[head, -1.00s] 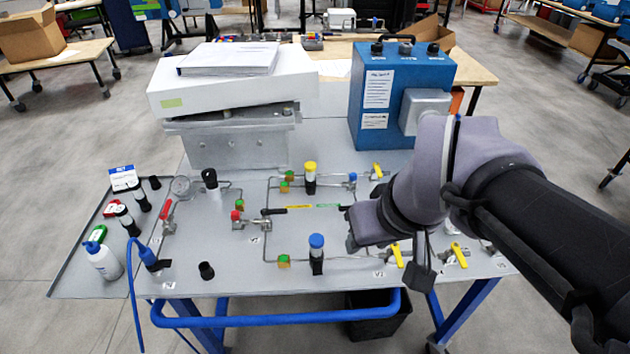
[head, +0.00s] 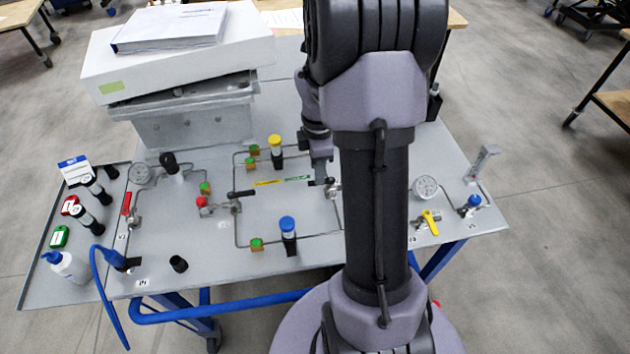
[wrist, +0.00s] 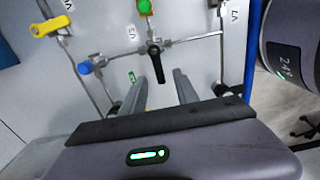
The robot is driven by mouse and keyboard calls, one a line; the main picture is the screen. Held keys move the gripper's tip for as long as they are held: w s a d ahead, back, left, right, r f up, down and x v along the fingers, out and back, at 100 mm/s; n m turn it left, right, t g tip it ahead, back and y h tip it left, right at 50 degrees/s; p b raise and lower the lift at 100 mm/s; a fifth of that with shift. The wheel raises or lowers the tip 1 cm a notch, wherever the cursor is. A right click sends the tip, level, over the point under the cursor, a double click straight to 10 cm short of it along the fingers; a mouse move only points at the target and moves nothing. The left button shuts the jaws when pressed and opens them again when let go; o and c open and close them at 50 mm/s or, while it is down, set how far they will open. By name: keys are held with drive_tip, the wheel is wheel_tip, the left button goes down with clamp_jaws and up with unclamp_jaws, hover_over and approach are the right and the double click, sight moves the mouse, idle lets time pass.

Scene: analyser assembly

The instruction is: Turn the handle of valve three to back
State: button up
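A small valve with a black lever handle (wrist: 155,62) shows in the wrist view beside a label that looks like V3 or V5. The lever extends from its metal body toward my fingers. My gripper (wrist: 160,79) is open, with its two fingers apart on either side of the line of the lever's tip; I cannot tell whether they touch it. In the head view, a black lever (head: 319,182) points left, just below the end of my gripper (head: 321,164). My arm hides part of that area.
A blue knob (wrist: 85,68) and a yellow-handled valve (wrist: 50,26) are nearby in the wrist view. On the panel (head: 190,240) stand a black-handled valve (head: 240,194), a blue-capped cylinder (head: 288,230), a yellow-capped cylinder (head: 275,148) and a gauge (head: 425,187). Thin pipes link them.

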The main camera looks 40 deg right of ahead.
wheel_tip(320, 180, down, 4)
drive_tip(key=shift+r+b, duration=0.2)
drive_tip(key=shift+b, duration=0.25)
drive_tip(key=shift+w, duration=0.1)
clamp_jaws()
drive_tip(key=shift+r, duration=0.1)
